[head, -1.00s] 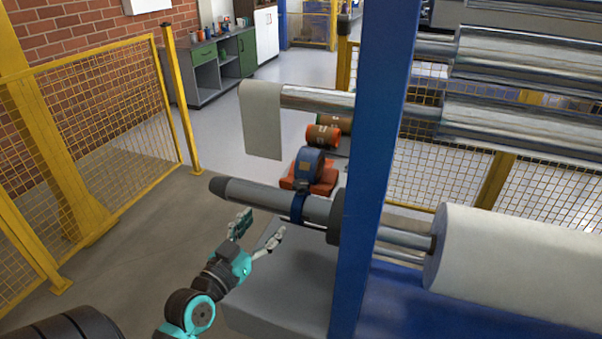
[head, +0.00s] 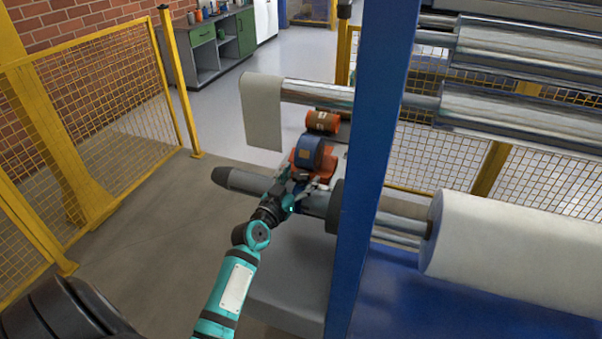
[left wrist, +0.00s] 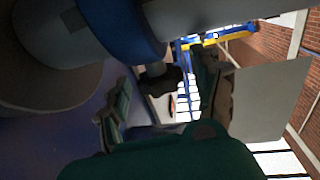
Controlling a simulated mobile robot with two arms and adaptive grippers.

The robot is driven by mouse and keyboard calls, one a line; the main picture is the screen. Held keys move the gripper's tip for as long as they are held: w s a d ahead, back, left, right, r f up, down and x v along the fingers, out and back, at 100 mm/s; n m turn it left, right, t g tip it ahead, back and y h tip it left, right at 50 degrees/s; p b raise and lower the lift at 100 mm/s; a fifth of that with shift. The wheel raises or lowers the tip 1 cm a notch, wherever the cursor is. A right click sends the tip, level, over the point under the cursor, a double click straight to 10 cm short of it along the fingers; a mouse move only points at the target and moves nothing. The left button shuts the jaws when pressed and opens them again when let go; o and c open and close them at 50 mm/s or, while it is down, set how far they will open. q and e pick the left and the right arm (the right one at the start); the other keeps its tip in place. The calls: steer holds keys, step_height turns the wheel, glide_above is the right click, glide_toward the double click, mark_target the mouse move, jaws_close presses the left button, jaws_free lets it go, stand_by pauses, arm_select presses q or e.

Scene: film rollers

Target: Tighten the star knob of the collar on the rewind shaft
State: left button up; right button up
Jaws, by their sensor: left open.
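The grey rewind shaft (head: 243,181) sticks out to the left past the blue upright in the head view. My left gripper (head: 303,186) is at the shaft, over the place of the collar, and largely hides it there. In the left wrist view the blue collar (left wrist: 128,28) wraps around the shaft (left wrist: 190,18). The dark star knob (left wrist: 160,83) hangs from the collar on a short grey stem. My left gripper's fingers (left wrist: 160,105) are open, one on each side of the knob; I cannot tell whether they touch it. My right gripper is not in view.
The blue upright (head: 372,165) stands close to the right of my left gripper. An orange and blue machine (head: 309,152) sits just behind the shaft. A large white roll (head: 500,250) is at the right. Yellow mesh fencing (head: 110,110) runs at the left, with bare floor before it.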

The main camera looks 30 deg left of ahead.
arm_select(q)
steer(key=shift+w, duration=0.45)
steer(key=c, duration=1.2)
steer(key=m+h+b, duration=0.2)
steer(key=h+b, duration=0.2)
steer(key=b, duration=0.4)
steer(key=shift+a+m, duration=0.15)
steer(key=shift+m, duration=0.25)
steer(key=shift+r+h+b, duration=0.1)
steer(key=shift+h+b, duration=0.2)
steer(key=shift+b, duration=0.15)
steer(key=o, duration=1.2)
